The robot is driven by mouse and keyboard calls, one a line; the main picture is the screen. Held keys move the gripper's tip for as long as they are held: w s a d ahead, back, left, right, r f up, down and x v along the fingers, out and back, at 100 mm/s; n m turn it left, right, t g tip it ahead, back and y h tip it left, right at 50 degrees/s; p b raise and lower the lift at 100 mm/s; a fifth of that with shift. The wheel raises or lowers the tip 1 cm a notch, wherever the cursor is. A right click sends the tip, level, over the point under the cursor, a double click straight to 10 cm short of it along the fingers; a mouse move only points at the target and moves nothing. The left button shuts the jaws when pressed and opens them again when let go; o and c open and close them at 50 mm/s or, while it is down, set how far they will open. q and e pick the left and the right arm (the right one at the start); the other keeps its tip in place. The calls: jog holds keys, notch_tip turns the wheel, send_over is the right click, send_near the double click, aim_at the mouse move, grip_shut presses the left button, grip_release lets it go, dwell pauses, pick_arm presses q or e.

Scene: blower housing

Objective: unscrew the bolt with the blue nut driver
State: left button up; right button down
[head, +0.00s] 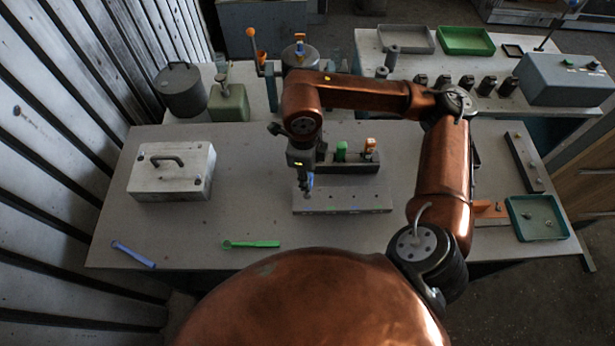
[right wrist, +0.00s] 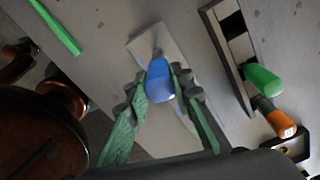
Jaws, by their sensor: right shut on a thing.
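My right gripper (head: 307,180) is shut on the blue nut driver (right wrist: 159,82), with its green fingers (right wrist: 158,78) on both sides of the blue handle. The driver points down over the left part of a pale grey block (head: 355,200), which also shows in the right wrist view (right wrist: 170,42). Small dark and blue marks show along the block's front face. The bolt is too small or hidden to make out. I cannot tell whether the driver's tip touches anything. My left gripper is out of view.
Behind the block, a dark rack (head: 345,166) holds a green-handled (head: 341,150) and an orange-handled tool (head: 370,147). A white box (head: 170,178), blue wrench (head: 132,254) and green wrench (head: 250,244) lie left. A teal tray (head: 540,232) with small parts is at right.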

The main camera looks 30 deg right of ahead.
jog(key=shift+r+p, duration=1.95)
jog(key=shift+r, duration=1.95)
jog(key=shift+f, duration=0.1)
